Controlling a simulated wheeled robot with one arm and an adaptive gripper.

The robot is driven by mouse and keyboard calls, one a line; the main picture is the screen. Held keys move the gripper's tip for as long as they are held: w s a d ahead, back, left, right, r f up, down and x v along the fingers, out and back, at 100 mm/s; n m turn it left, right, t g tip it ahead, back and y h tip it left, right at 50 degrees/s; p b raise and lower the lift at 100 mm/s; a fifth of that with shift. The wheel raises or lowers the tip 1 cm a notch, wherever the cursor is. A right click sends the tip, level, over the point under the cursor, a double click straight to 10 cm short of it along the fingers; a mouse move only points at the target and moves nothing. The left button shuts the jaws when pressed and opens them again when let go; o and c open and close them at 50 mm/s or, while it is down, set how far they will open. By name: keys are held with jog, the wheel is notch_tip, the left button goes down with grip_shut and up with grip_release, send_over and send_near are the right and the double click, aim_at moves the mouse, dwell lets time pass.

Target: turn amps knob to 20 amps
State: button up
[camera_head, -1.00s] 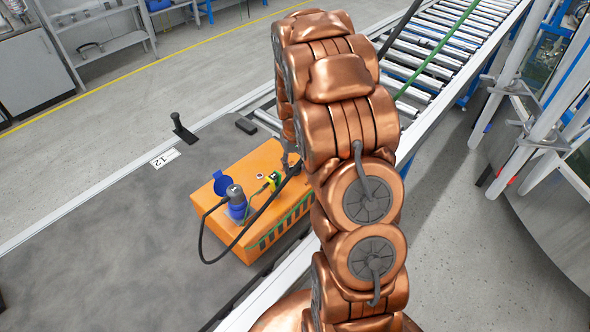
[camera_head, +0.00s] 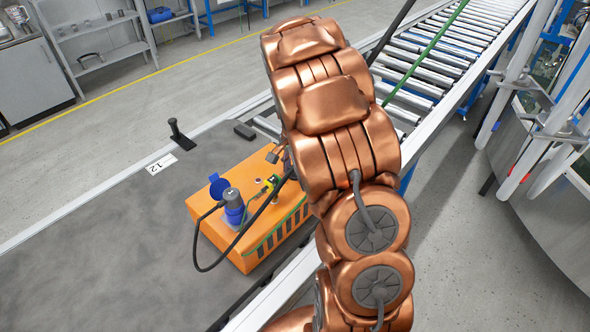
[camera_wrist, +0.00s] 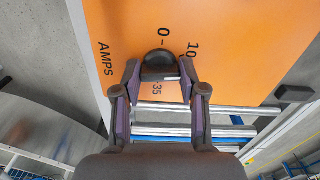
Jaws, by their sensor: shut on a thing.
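The black amps knob (camera_wrist: 158,60) sits on an orange panel (camera_wrist: 225,30) in the wrist view. Black marks "0-", "10", "35" and the word AMPS surround it. My gripper (camera_wrist: 160,74) has its two fingers on either side of the knob, shut on it. A short white mark shows at the knob's lower edge, near the right finger. The fingers hide part of the dial. In the head view, the orange box (camera_head: 215,240) stands on the grey table, and my arm hides its right part and the knob.
A blue plug (camera_head: 234,208) with a black cable stands on the box, beside an open blue lid (camera_head: 218,185). A yellow-green connector (camera_head: 272,184) is close to my arm. A black lever (camera_head: 180,134) stands behind. A roller conveyor (camera_head: 440,60) runs to the back right.

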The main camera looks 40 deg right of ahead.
aim_at(295, 170)
jog(key=m, duration=0.3)
jog(key=shift+m, duration=0.3)
jog(key=shift+m+p, duration=0.3)
jog(key=shift+m, duration=1.5)
jog(key=o, duration=1.1)
jog(key=shift+o, duration=0.2)
notch_tip(295, 170, up, 12)
